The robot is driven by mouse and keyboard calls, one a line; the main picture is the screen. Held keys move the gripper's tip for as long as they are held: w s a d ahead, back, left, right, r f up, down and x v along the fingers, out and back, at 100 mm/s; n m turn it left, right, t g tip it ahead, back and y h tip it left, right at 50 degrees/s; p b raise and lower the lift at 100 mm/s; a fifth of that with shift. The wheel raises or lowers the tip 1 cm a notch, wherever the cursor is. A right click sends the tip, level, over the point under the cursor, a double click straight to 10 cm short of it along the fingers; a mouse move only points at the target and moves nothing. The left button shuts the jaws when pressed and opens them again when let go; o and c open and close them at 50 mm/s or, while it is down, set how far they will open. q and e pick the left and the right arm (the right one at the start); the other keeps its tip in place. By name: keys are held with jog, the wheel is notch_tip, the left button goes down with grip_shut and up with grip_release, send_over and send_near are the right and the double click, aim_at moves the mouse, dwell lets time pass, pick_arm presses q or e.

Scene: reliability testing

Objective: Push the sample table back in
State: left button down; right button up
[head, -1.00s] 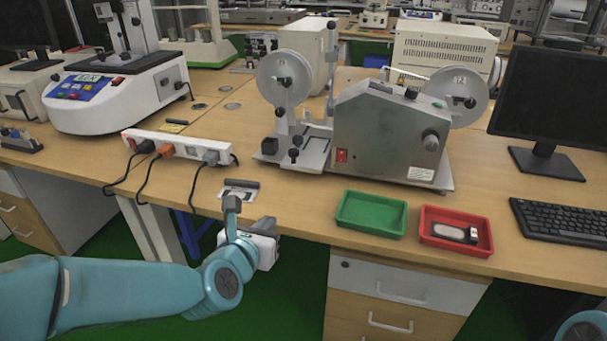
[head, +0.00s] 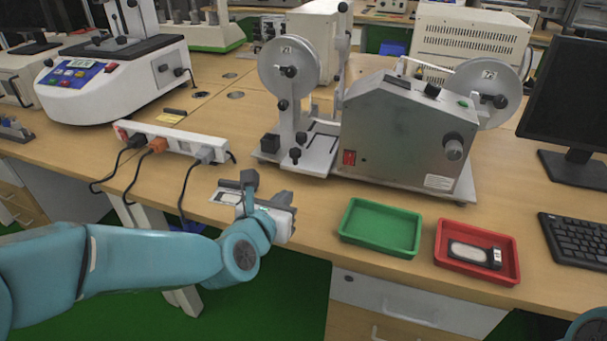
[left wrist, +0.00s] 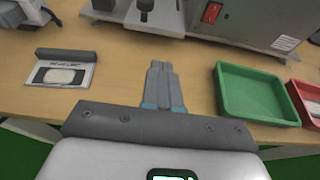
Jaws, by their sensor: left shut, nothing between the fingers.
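The reel machine (head: 405,130) stands on the wooden bench. A pale metal plate low on its left side, which looks like the sample table (head: 318,158), carries dark knobs and clamps. It also shows at the top of the left wrist view (left wrist: 158,16). My left gripper (head: 284,197) is over the bench's front part, in front of the plate. In the left wrist view its fingers (left wrist: 159,68) are together and empty, pointing at the plate with bare wood between. In the head view the fingertips are hard to make out. My right gripper is out of view.
A green tray (head: 382,228) and a red tray (head: 462,275) holding a small item lie right of my left gripper. A power strip (head: 172,137) with cables is farther left.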

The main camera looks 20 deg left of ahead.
pick_arm(q)
send_near(307, 172)
jog(key=x, duration=0.5)
jog(key=shift+f+p, duration=0.15)
jog(key=shift+p, duration=0.15)
jog(key=shift+w, duration=0.7)
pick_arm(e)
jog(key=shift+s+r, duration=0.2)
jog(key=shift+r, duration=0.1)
